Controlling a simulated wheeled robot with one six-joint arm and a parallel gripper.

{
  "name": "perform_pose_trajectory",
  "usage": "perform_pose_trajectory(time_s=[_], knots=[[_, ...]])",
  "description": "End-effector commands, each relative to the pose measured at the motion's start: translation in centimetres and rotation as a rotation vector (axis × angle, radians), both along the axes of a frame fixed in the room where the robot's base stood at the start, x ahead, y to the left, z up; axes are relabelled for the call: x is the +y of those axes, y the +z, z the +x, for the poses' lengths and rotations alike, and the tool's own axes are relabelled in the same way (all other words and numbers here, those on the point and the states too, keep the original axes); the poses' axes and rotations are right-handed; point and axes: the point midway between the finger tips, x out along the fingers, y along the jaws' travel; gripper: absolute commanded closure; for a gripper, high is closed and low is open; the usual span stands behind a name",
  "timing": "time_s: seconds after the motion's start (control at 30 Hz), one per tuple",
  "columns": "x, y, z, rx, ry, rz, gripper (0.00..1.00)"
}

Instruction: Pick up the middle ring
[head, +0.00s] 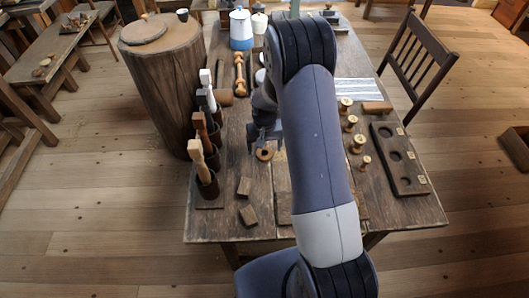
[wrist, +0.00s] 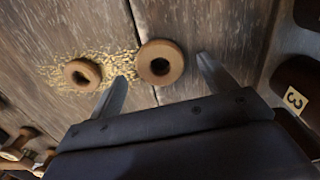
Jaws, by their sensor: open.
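Two turned wooden rings lie flat on the table in the wrist view. The larger ring (wrist: 160,63) is reddish brown with a dark hole. A smaller ring (wrist: 82,75) lies to its left among pale shavings. I see no third ring, so I cannot tell which is the middle one. My gripper (wrist: 163,71) is open and empty, its fingertips on either side of the larger ring and apart from it. In the head view my gripper (head: 265,138) is partly hidden by my arm, just behind a brown ring (head: 264,153).
The head view shows a rack of upright tools (head: 208,187) at left, loose wood blocks (head: 248,215) in front, several spools (head: 357,144) and a dark holed board (head: 388,140) at right. A label "3" (wrist: 295,99) shows in the wrist view. My arm hides the table's middle.

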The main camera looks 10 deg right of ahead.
Motion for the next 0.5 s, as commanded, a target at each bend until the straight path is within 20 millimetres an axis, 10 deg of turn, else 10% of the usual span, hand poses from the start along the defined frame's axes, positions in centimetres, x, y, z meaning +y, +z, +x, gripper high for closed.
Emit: perform_pose_trajectory(time_s=[0.5], knots=[[0.0, -2.0, 0.0, -0.001, 0.001, 0.000, 0.24]])
